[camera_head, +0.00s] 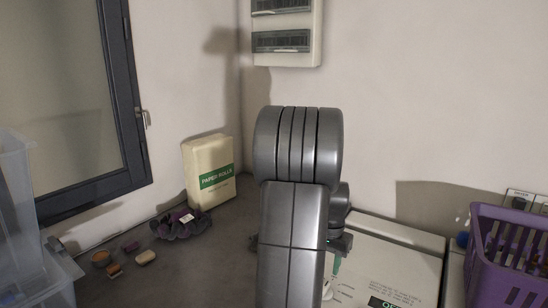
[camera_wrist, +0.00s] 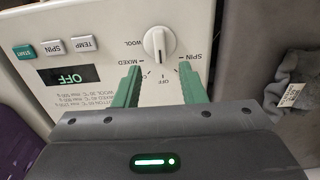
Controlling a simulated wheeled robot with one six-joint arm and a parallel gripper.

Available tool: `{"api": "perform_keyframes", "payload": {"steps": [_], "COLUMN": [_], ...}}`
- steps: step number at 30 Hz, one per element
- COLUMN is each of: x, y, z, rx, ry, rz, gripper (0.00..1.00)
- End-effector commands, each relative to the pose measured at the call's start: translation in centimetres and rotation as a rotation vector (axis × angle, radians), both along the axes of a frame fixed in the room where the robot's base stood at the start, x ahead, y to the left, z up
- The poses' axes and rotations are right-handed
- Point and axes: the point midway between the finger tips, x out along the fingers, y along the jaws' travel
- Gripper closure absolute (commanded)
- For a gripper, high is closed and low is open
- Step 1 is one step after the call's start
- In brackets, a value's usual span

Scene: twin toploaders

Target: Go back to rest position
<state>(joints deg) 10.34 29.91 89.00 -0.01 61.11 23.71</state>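My gripper (camera_wrist: 166,88) shows in the wrist view with its two green fingers apart and nothing between them. The fingertips are at either side of, and near, the white dial (camera_wrist: 159,43) on a washer's control panel; I cannot tell whether they touch it. The panel (camera_wrist: 100,18) has a dark display (camera_wrist: 68,75) reading OFF and START, SPIN and TEMP buttons. In the head view my arm hides most of the gripper; the white washer (camera_head: 400,255) is at the lower right.
A purple basket (camera_head: 505,262) stands at the right. A PAPER ROLLS box (camera_head: 209,170), a dark cloth (camera_head: 180,224) and small items (camera_head: 146,257) lie at the left. Clear plastic bins (camera_head: 30,250) are at the far left. A wall box (camera_head: 287,32) hangs above.

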Motion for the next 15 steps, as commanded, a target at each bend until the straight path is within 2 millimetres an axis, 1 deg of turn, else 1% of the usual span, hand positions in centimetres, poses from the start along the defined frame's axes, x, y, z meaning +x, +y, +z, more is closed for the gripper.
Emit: {"api": "perform_keyframes", "payload": {"steps": [1,11,12,13,15], "x": [-0.1,-0.1,-0.1,0.0,0.0], "y": [0.0,0.0,0.0,0.0,0.0], "z": [-1.1,-7.7,-8.2,-7.8,-7.7], "rx": [0.002,0.001,0.001,0.000,0.000], "ry": [0.006,0.005,0.003,0.000,0.000], "rz": [0.000,0.000,0.007,0.037,0.097], "gripper": [0.63,0.63,0.63,0.63,0.63]}}
